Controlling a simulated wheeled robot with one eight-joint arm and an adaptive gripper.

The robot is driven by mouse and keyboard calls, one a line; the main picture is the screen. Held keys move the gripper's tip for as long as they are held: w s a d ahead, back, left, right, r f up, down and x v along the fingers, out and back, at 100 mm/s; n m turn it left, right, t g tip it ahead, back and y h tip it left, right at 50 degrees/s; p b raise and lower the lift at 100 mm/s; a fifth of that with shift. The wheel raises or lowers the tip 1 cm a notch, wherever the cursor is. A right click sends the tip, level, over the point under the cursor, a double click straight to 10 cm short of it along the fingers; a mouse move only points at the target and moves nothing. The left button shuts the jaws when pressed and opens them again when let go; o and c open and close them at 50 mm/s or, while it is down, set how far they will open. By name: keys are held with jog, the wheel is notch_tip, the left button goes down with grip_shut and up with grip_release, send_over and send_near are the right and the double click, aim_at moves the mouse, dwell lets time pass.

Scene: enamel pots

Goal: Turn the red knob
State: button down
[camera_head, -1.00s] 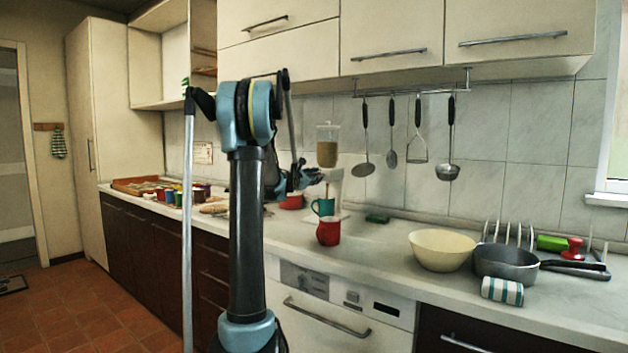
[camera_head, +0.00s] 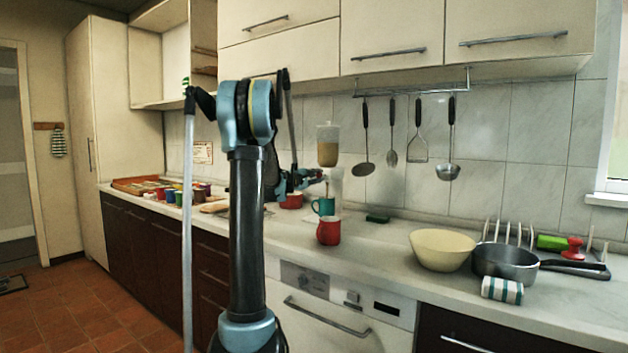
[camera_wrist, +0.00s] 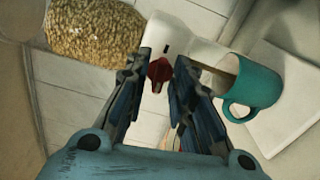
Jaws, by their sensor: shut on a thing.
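The red knob (camera_wrist: 157,76) sits on the pale body of the dispenser, between my fingertips in the wrist view. My gripper (camera_wrist: 160,66) is shut on it, with one finger on each side. The dispenser's clear container (camera_head: 328,146) holds beige grains, which also show large in the wrist view (camera_wrist: 95,27). A teal mug (camera_head: 323,206) stands below the dispenser; the wrist view also shows it (camera_wrist: 256,86). A thin brown streak (camera_wrist: 213,70) runs from the dispenser to the mug. In the head view my gripper (camera_head: 313,177) is small, and the knob cannot be made out.
A red mug (camera_head: 328,231) stands in front of the teal mug. Utensils hang from a rail (camera_head: 415,93).

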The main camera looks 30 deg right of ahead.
jog(key=shift+s+f+m, duration=0.1)
jog(key=shift+s+m, duration=0.05)
jog(key=shift+m, duration=0.45)
jog(key=c, duration=1.7)
grip_release()
jog(key=shift+d, duration=0.1)
jog(key=v, duration=1.2)
jog(key=shift+f, duration=0.1)
jog(key=s+a+f+m+g+y, duration=0.1)
jog(key=s+a+f+y, duration=0.4)
jog(key=s+a+f, duration=0.5)
jog(key=s+a+f+m+g+y, duration=0.2)
jog(key=s+a+f+y, duration=0.4)
jog(key=s+a+f, duration=0.4)
jog(key=s+a+f+m+g+y, duration=0.1)
jog(key=s+a+f+y, duration=0.4)
jog(key=s+a+f, duration=0.6)
jog(key=s+a, duration=0.5)
jog(key=a, duration=0.5)
jog(key=shift+s+g+y, duration=0.3)
jog(key=shift+s+g, duration=0.05)
jog(key=shift+g, duration=0.05)
